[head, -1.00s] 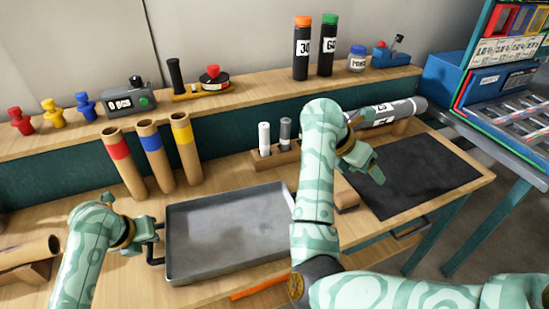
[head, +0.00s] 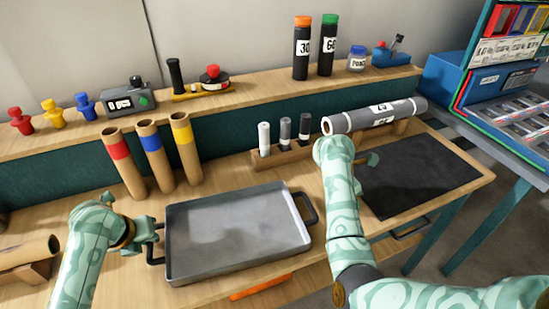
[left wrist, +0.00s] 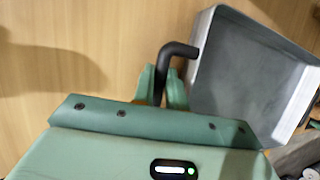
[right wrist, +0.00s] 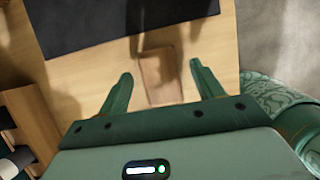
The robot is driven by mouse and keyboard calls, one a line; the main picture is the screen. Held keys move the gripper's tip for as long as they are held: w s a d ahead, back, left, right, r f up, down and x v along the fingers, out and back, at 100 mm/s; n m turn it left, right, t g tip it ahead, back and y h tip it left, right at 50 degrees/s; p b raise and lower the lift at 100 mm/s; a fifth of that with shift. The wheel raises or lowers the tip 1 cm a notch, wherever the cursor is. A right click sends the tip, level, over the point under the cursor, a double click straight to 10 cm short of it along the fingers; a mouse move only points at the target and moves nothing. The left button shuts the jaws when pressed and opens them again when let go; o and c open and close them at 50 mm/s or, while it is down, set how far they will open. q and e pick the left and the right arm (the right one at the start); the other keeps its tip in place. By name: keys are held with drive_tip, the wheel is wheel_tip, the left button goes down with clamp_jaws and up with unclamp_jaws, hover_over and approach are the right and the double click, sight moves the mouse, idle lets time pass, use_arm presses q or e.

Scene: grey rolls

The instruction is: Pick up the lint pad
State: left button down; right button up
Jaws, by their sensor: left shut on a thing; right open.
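The lint pad seems to be the small brown block (right wrist: 160,76) on the wooden bench in the right wrist view. It lies between and beyond the spread fingers of my right gripper (right wrist: 160,80), which is open and empty. My left gripper (head: 150,238) is shut on the left handle of the grey metal tray (head: 235,215). The left wrist view shows the black handle (left wrist: 178,50) between its fingers.
A black mat (head: 420,175) lies right of my right arm. A long grey roll (head: 375,115) rests behind it. A wooden rack (head: 290,153) holds small cylinders behind the tray. Three cardboard tubes (head: 158,155) stand at the left. An orange strip (head: 260,287) shows below the tray.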

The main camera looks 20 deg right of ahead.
drive_tip(key=shift+d+f, duration=0.2)
drive_tip(key=shift+f, duration=0.35)
drive_tip(key=shift+c, duration=0.3)
drive_tip(key=c, duration=1.1)
wheel_tip(320, 180, up, 10)
drive_tip(key=shift+r, duration=0.1)
